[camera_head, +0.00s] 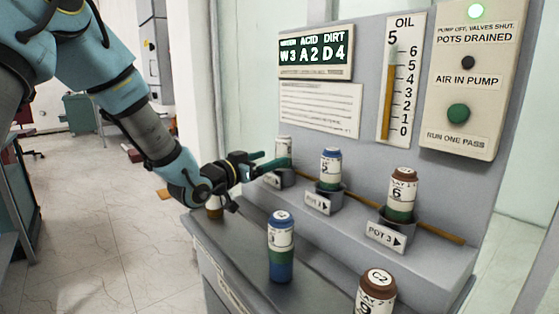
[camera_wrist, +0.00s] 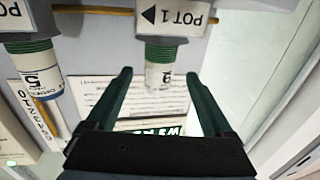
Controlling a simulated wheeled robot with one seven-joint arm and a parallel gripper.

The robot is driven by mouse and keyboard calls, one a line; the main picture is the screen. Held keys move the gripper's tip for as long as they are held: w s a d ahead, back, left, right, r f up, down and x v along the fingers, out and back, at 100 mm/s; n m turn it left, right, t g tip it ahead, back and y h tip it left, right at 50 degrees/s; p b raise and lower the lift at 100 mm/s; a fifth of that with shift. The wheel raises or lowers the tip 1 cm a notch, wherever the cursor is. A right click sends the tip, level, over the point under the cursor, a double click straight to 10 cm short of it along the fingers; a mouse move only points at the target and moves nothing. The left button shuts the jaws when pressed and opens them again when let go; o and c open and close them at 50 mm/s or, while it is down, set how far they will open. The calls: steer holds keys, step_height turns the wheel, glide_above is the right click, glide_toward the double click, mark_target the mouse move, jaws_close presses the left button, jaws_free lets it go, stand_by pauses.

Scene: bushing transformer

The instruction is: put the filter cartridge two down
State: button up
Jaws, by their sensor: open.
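My gripper (camera_head: 276,164) is open and empty at the first pot on the panel. In the wrist view its two green fingers (camera_wrist: 158,80) point toward a pale cartridge with a green band (camera_wrist: 159,65), which stands in the pot marked POT 1 (camera_wrist: 174,20). This cartridge (camera_head: 283,146) is partly hidden by my gripper in the head view, and its number is hard to read. I cannot tell whether the fingers touch it. A brown-capped cartridge marked C2 on top (camera_head: 376,290) stands at the front right, cut off by the frame.
A blue-capped cartridge (camera_head: 281,245) stands on the grey bench (camera_head: 240,250). Another cartridge (camera_head: 214,206) is partly behind my arm. The middle pot holds a blue-capped cartridge (camera_head: 330,167), and POT 3 holds a brown-capped one (camera_head: 401,190). The upright panel (camera_head: 345,60) stands close behind the pots.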

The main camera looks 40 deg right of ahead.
steer(key=shift+s+a+b, duration=0.2)
steer(key=shift+a+b, duration=0.05)
steer(key=shift+a, duration=1.15)
steer(key=shift+s+a+b, duration=0.15)
steer(key=shift+a+b, duration=0.1)
steer(key=shift+a, duration=1.1)
